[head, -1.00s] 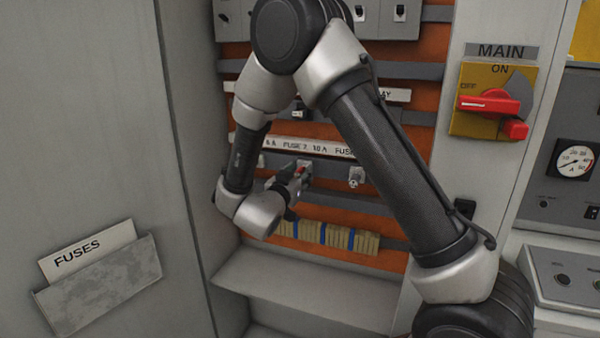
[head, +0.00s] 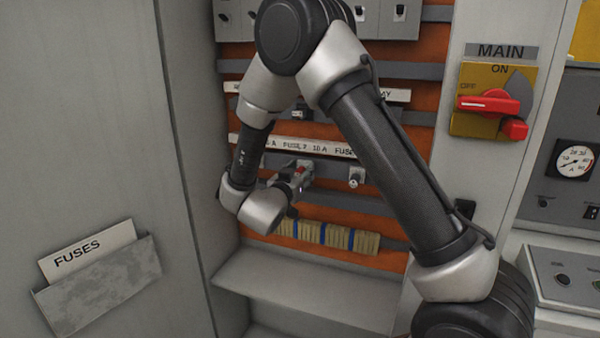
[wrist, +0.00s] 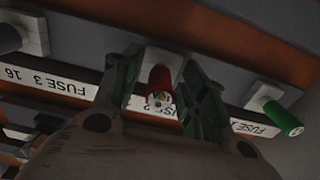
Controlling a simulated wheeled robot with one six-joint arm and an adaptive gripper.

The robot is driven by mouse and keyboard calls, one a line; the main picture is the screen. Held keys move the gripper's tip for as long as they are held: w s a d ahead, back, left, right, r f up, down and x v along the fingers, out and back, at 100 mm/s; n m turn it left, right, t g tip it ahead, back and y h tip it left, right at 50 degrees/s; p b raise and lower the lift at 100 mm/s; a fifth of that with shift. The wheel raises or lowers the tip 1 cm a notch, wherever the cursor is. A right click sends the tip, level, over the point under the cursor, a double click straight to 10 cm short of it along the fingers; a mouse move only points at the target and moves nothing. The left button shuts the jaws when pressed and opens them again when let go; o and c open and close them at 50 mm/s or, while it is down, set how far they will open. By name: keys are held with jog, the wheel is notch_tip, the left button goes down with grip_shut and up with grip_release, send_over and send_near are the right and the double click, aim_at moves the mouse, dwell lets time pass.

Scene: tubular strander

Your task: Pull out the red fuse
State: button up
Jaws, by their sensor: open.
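The red fuse (wrist: 159,88) sits in its holder (wrist: 163,61) on the fuse rail in the wrist view, between the two fingers of my gripper (wrist: 165,95). The fingers are open, one on each side of the fuse; whether either touches it I cannot tell. In the head view my gripper (head: 297,180) is at the fuse row under the label strip (head: 290,145), and a bit of the red fuse (head: 300,170) shows at its fingers.
Beige terminal blocks (head: 330,236) lie below my gripper, above a grey ledge (head: 300,285). The main switch (head: 492,100) is at the right.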

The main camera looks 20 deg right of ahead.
grip_shut()
jog(key=shift+s+a, duration=0.1)
jog(key=shift+v, duration=2.85)
